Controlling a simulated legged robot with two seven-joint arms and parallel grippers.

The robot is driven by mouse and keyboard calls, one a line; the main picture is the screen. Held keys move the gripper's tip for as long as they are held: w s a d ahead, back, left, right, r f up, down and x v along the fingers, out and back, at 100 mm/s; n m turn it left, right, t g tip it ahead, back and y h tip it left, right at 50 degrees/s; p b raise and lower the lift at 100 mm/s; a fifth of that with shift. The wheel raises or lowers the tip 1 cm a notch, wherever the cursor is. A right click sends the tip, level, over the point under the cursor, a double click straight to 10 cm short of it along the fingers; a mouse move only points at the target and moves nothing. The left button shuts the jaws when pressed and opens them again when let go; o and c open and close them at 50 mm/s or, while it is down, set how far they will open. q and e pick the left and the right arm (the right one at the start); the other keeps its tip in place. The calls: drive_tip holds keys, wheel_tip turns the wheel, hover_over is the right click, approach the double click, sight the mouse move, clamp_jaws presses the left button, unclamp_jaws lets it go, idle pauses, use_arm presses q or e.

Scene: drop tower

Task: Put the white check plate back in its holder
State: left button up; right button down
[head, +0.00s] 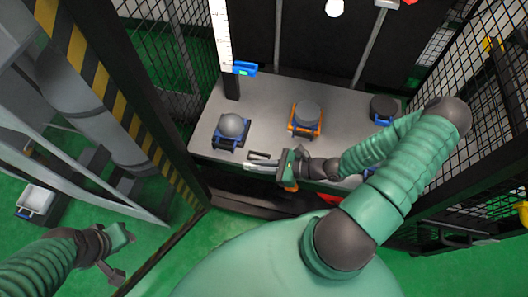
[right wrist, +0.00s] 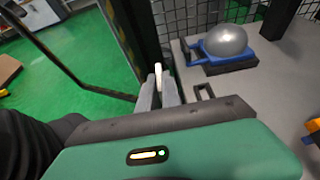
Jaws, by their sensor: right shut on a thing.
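The white check plate (right wrist: 158,76) shows as a thin upright white strip between the fingertips of my right gripper (right wrist: 158,92) in the right wrist view. My right gripper, also in the head view (head: 262,164), is shut on it, over the front left edge of the grey table. The fingers hide most of the plate. A small dark slotted frame (head: 262,155), perhaps the holder, lies on the table beside the fingertips; it also shows in the right wrist view (right wrist: 204,91). The plate is apart from it. My left gripper (head: 120,256) is at lower left; its jaw opening is unclear.
On the grey table (head: 270,95) stand a silver dome on a blue base (head: 231,126), a grey cylinder on an orange base (head: 307,114) and a dark cylinder (head: 383,107). A ruled post (head: 221,35) rises behind. Striped frame posts (head: 85,60) and mesh flank the table.

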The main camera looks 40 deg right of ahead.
sight(265, 154)
drive_tip(key=w+d+f+b, duration=0.1)
drive_tip(key=d, duration=0.1)
drive_tip(key=w+d+f+b, duration=0.1)
drive_tip(key=w+d+b, duration=0.1)
drive_tip(key=w+d+f+b, duration=0.1)
drive_tip(key=w+f, duration=0.1)
drive_tip(key=shift+d+f+b, duration=0.1)
drive_tip(key=shift+d+b, duration=0.25)
drive_tip(key=shift+d, duration=0.05)
drive_tip(key=shift+w+d+f, duration=0.1)
drive_tip(key=shift+d+f, duration=0.05)
drive_tip(key=shift+f, duration=0.15)
drive_tip(key=shift+f+b, duration=0.6)
drive_tip(key=shift+f, duration=0.2)
drive_tip(key=shift+p, duration=0.3)
drive_tip(key=c, duration=1.5)
unclamp_jaws()
drive_tip(key=shift+o, duration=0.2)
